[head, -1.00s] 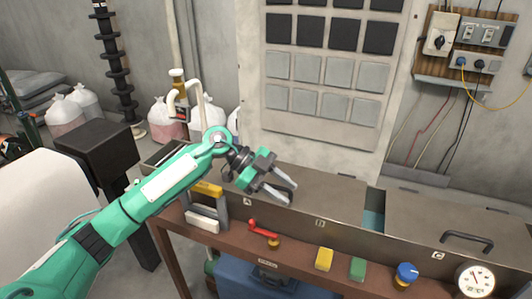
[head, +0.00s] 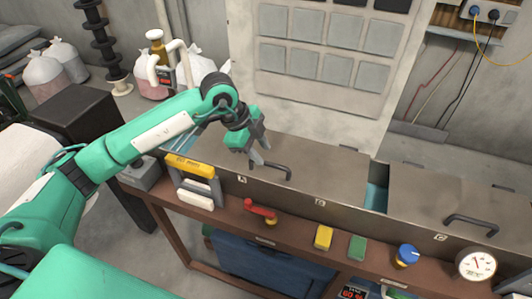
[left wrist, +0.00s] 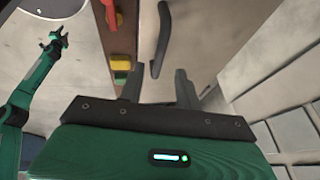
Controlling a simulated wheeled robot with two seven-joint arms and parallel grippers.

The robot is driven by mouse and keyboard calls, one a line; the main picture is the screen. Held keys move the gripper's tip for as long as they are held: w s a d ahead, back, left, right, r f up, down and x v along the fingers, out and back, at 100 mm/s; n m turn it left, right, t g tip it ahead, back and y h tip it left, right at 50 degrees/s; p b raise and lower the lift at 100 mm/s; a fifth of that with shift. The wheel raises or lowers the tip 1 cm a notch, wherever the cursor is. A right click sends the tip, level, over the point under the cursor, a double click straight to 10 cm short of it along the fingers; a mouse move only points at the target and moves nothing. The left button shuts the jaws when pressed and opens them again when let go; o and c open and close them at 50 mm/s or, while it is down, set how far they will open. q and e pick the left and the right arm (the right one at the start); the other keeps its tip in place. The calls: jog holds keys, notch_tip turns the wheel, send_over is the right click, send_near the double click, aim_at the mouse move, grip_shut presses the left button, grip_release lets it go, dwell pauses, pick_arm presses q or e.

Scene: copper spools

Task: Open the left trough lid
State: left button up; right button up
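The left trough lid (head: 318,156) is a flat grey-brown metal panel, lying shut on the long trough, with a dark bar handle (head: 272,170) near its front left. My left gripper (head: 256,157) is just behind and above the handle's left part, fingers pointing down. In the left wrist view its two fingers (left wrist: 158,88) are apart with nothing between them, and the handle (left wrist: 161,38) lies ahead of them. Whether a finger touches the handle I cannot tell. My right gripper (left wrist: 57,39) shows small at the left of the left wrist view; its finger state is unclear.
A second lid (head: 425,192) with its own handle lies to the right, past a gap showing blue inside. On the front ledge are a red lever (head: 260,209), yellow and green blocks, a blue knob (head: 407,252) and a gauge (head: 477,265). A wall panel stands behind.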

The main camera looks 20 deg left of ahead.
aim_at(266, 164)
pick_arm(q)
jog(key=shift+p+x, duration=0.35)
jog(key=shift+x, duration=1.6)
jog(key=shift+s, duration=0.1)
grip_shut()
